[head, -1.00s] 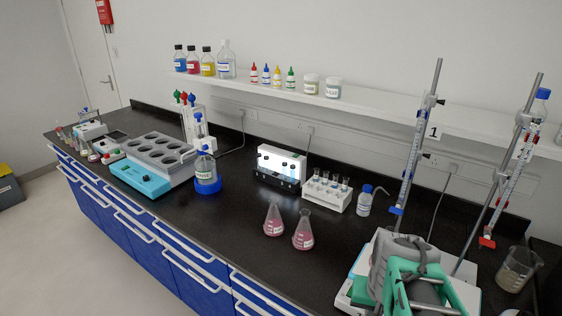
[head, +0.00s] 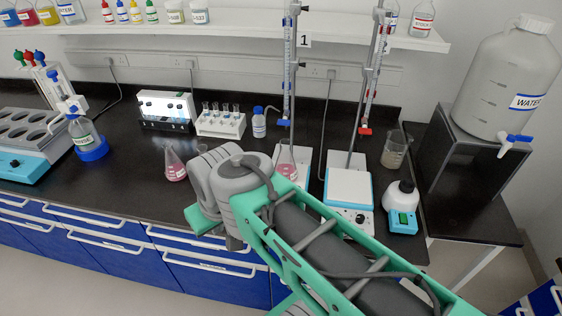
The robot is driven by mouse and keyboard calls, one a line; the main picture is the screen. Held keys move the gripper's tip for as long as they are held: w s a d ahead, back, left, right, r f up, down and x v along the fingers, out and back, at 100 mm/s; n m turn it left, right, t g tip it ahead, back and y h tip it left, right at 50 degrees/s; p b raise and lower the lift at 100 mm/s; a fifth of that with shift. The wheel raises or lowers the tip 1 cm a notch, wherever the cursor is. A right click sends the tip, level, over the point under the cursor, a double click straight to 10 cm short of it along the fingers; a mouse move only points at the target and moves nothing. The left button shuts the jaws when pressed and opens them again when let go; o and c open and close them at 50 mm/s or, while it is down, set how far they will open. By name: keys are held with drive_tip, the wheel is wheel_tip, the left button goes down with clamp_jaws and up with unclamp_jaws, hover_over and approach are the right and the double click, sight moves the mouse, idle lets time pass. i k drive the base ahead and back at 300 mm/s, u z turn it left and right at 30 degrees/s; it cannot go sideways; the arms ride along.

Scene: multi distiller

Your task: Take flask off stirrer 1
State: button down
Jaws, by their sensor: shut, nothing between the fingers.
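A conical flask of pink liquid (head: 286,167) stands on the white plate of stirrer 1 (head: 303,158), below the burette with the blue tap and the "1" label. My arm's wrist and green forearm cover the front of this stirrer and the flask's lower edge. My gripper's fingers do not show; the grey wrist is left of the flask and in front of it.
Another pink flask (head: 175,166) stands on the bench left of my wrist. Stirrer 2 (head: 348,190) is empty, right of stirrer 1. A beaker (head: 395,152) stands farther right.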

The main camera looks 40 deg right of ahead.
sight(286, 164)
drive_tip(key=z, duration=1.25)
drive_tip(key=k, duration=0.9)
drive_tip(key=u, duration=1.25)
drive_tip(key=i, duration=1)
